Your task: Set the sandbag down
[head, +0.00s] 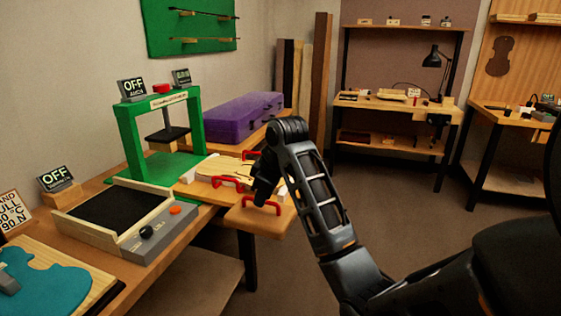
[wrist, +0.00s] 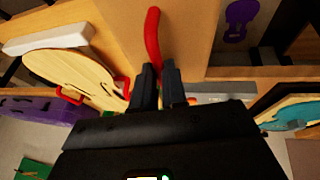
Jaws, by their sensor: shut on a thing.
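Just behind is a pale wooden violin plate (head: 225,167) with red clamps. A green press (head: 160,140), a purple case (head: 236,119) and a grey hot plate unit (head: 125,225) stand on the bench (head: 200,222). A teal violin-shaped piece (head: 40,285) lies nearer left. Open floor is right.

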